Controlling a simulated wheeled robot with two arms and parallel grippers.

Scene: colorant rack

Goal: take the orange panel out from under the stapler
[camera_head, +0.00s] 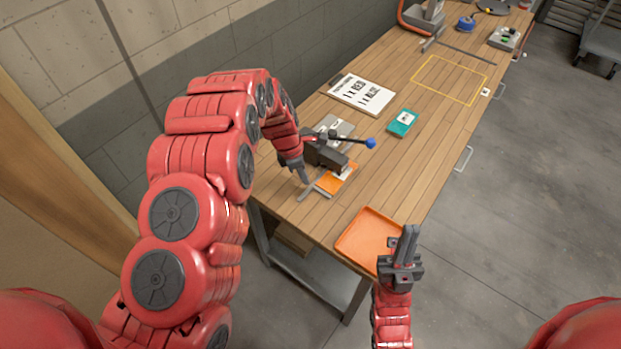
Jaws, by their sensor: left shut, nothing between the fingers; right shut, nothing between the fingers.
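The orange panel (338,180) lies on the wooden table near its left edge, with a pale patch on its upper face. A dark grey block-like body (327,154), which I take to be the stapler, covers the panel's far part. A dark lever with a blue knob (370,143) sticks out to the right from it. My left gripper (305,180) is shut and empty, pointing down just left of the panel; I cannot tell whether it touches it. My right gripper (409,236) is shut and empty, over the right side of the orange tray (350,246).
A grey plate (341,127) lies behind the stapler. A grey strip (315,190) lies by the panel's near side. A teal panel (403,122), a printed white sign (361,94) and a yellow outlined rectangle (447,79) are further back. The table between tray and teal panel is clear.

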